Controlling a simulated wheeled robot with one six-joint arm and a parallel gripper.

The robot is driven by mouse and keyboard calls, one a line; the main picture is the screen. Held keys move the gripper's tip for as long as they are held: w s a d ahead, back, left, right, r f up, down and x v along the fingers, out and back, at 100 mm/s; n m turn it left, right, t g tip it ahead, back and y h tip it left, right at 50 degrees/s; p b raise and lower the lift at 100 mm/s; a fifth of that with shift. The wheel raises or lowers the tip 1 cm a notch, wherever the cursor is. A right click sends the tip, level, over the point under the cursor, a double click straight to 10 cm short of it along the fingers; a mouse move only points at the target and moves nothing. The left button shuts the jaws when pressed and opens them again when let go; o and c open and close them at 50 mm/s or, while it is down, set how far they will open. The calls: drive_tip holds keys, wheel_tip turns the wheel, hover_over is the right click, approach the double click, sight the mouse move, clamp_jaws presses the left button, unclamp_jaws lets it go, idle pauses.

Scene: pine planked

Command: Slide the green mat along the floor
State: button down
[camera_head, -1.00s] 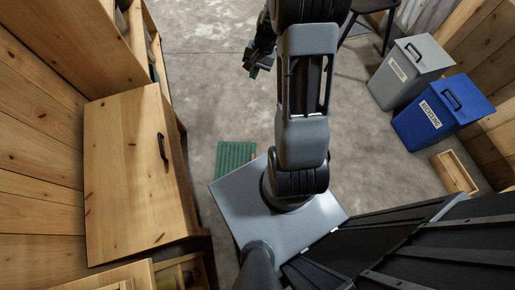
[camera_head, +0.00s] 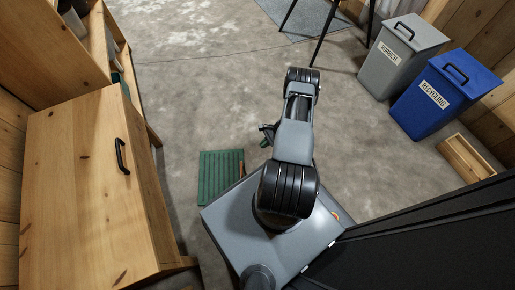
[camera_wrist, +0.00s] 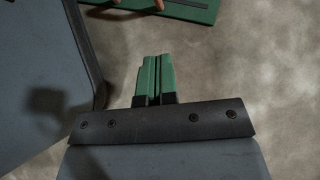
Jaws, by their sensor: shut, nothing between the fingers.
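The green mat (camera_head: 221,174) lies flat on the concrete floor, just left of my arm and by the front edge of my grey base. It has darker stripes. In the wrist view only a part of the mat (camera_wrist: 193,9) shows, at the top edge. My gripper (camera_head: 265,138) is to the right of the mat and a little beyond it in the head view. In the wrist view its green fingers (camera_wrist: 153,77) are together with nothing between them. They are apart from the mat, over bare floor.
A wooden cabinet (camera_head: 77,190) with a black handle stands on the left. A grey bin (camera_head: 398,60) and a blue recycling bin (camera_head: 437,97) stand at the right, with a low wooden box (camera_head: 465,160) near them. The floor beyond the mat is clear.

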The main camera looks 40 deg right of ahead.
drive_tip(key=b+x, duration=0.3)
drive_tip(key=x, duration=0.5)
drive_tip(key=shift+f, duration=0.15)
drive_tip(key=shift+w+a, duration=0.2)
drive_tip(key=shift+a, duration=0.95)
drive_tip(key=shift+w+a+b, duration=0.25)
drive_tip(key=shift+a+b, duration=0.15)
drive_tip(key=shift+a, duration=0.6)
drive_tip(key=shift+a, duration=0.1)
